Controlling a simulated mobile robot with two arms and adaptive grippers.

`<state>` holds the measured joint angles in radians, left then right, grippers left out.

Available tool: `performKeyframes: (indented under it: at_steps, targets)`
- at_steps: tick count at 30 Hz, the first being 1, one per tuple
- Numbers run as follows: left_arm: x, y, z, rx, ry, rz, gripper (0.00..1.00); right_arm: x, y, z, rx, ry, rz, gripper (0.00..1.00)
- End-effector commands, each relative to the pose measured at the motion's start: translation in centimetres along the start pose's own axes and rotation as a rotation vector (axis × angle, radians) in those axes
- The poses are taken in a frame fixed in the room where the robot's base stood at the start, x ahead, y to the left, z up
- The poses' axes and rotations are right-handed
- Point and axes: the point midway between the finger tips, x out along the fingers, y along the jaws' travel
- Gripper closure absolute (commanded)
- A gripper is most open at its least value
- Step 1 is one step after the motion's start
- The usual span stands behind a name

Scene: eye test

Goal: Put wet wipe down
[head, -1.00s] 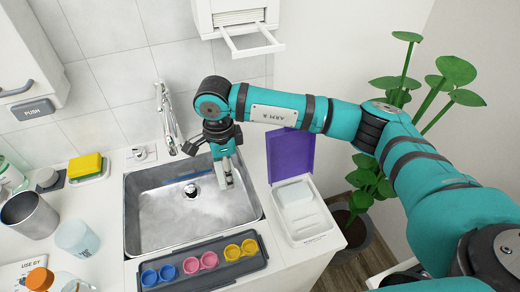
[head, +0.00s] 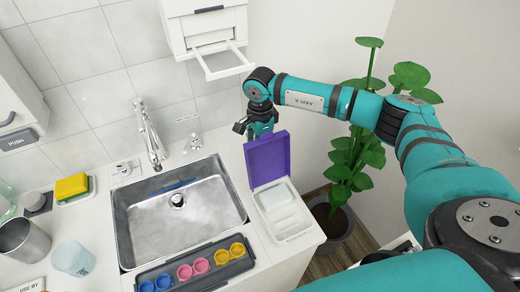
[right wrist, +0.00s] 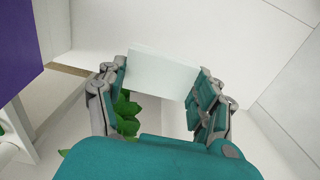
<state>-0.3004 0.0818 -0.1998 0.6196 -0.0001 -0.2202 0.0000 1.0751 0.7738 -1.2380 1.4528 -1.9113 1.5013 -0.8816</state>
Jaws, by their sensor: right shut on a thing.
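In the right wrist view a flat, pale white wet wipe (right wrist: 163,73) sits between the fingertips of my right gripper (right wrist: 160,80), which is shut on it. In the head view this gripper (head: 262,128) is just behind the raised purple lid (head: 268,158) of the white box (head: 290,224). The lid hides its lower part, and I cannot see the wipe there. A white block (head: 275,196) lies in the open box. My left gripper is not in view.
The metal sink (head: 180,222) is left of the box, with a faucet (head: 150,138) behind it. A tray (head: 205,278) of coloured cups stands in front. A wall dispenser (head: 205,22) hangs above. A potted plant (head: 345,160) stands at the right, beside the counter.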

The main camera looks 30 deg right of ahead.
Motion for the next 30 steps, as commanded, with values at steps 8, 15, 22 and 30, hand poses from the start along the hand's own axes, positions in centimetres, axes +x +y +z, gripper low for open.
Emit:
performKeyframes:
  at_steps: [8, 15, 22, 30]
  targets:
    - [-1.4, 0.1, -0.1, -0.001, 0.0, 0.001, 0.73, 2.9, 0.1, 0.1, 0.001, 0.001, 0.002, 0.45]
    - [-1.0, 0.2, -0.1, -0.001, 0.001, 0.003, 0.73, 3.1, 0.1, 0.1, 0.0, 0.001, 0.002, 0.45]
    - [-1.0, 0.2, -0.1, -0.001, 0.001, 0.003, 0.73, 3.1, 0.1, 0.1, 0.0, 0.001, 0.002, 0.1]
    - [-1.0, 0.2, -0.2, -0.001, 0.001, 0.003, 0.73, 3.1, 0.1, 0.1, 0.0, 0.001, 0.002, 0.09]
